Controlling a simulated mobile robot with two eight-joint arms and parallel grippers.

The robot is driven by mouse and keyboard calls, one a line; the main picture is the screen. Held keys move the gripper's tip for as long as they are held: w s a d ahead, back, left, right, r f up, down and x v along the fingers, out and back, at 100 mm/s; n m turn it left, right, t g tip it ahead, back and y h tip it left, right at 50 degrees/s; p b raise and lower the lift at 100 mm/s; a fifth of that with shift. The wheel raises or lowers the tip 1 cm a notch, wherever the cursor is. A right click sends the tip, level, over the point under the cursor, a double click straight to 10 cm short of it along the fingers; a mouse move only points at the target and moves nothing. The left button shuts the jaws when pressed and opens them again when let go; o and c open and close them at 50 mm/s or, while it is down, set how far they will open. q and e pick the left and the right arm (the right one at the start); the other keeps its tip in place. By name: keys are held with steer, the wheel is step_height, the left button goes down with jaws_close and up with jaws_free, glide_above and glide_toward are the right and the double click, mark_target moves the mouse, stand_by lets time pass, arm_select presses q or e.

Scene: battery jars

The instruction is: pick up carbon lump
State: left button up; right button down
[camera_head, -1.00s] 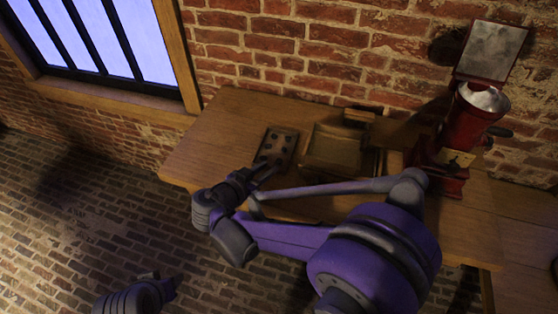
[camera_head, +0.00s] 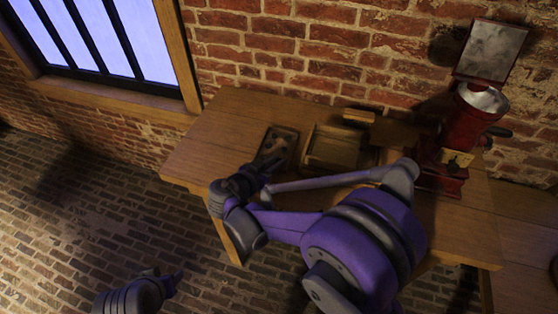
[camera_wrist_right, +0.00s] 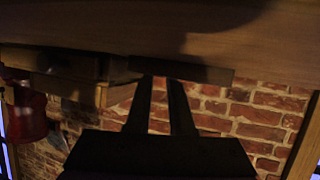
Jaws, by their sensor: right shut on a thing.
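A small dark tray (camera_head: 292,137) lies on the wooden table, left of the wooden bin. Dark lumps sit in it, partly covered by my right gripper and shadow. My right gripper (camera_head: 272,163) reaches over the tray's near side from the front. In the right wrist view its two dark fingers (camera_wrist_right: 162,82) are close together, their tips at a dark strip that looks like the tray's edge. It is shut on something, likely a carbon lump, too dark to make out. My left gripper (camera_head: 174,281) is low at the lower left, away from the table; its jaws are unclear.
An open wooden bin (camera_head: 338,149) stands right of the tray, with a wooden block (camera_head: 358,116) behind it. A red grinder (camera_head: 465,130) with a metal hopper is at the table's right. A brick wall (camera_head: 300,50) backs the table (camera_head: 205,135). The table's left end is clear.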

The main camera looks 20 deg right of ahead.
step_height(320, 180, up, 9)
steer(key=p, duration=0.1)
steer(key=w+d+f+n+t+y, duration=0.2)
steer(key=f+n+y, duration=0.1)
steer(key=w+d+f+n+t+y, duration=0.1)
steer(key=f, duration=0.1)
steer(key=shift+w+n+t, duration=0.15)
steer(key=shift+n+t, duration=0.15)
steer(key=shift+n, duration=0.1)
steer(key=shift+w+d+f+n+t+y, duration=0.15)
steer(key=shift+n+y, duration=0.2)
steer(key=shift+y, duration=0.2)
steer(key=shift+d+f+n+t+y, duration=0.15)
steer(key=shift+n+y, duration=0.2)
steer(key=shift+y, duration=0.2)
steer(key=shift+a+r, duration=0.1)
steer(key=shift+r, duration=0.05)
